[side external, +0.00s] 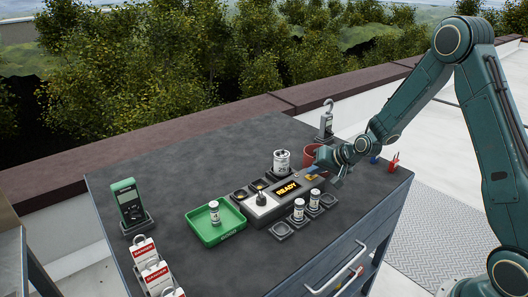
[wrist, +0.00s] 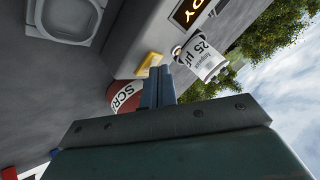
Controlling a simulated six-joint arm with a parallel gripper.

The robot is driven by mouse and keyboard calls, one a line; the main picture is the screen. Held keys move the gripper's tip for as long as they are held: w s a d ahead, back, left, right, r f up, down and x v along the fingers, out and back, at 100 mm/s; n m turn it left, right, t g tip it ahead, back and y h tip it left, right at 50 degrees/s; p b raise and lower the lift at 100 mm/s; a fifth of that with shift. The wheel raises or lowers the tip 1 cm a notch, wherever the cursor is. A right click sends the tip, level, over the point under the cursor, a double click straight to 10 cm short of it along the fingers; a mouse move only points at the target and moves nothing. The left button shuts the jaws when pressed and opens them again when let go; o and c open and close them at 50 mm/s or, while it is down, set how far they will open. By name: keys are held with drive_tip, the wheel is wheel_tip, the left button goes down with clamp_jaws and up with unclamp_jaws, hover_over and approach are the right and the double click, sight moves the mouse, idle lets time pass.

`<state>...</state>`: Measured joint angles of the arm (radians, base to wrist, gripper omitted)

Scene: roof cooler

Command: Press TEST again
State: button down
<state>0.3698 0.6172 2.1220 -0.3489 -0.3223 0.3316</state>
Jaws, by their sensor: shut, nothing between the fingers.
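The grey tester (side external: 270,200) stands mid-bench, its amber display (side external: 288,188) lit with READY; part of this display (wrist: 187,12) also shows in the wrist view. A yellow button (wrist: 149,62) sits on the tester face in the wrist view, with no readable label. My gripper (wrist: 158,72) is shut and empty, its fingertips very close to the button; I cannot tell whether they touch it. In the side view my gripper (side external: 317,168) is over the tester's right end.
A white 25 µF can (side external: 281,160) stands behind the tester, near a red SCRAP bin (side external: 312,151). A green tray (side external: 232,222) holds one small can (side external: 214,211). Two cans (side external: 299,210) stand in holders in front. A meter (side external: 129,203) and danger tags (side external: 152,270) are left.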

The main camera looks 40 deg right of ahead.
sight(314, 178)
idle(0.6)
drive_tip(key=shift+r, duration=0.7)
drive_tip(key=shift+r, duration=2.45)
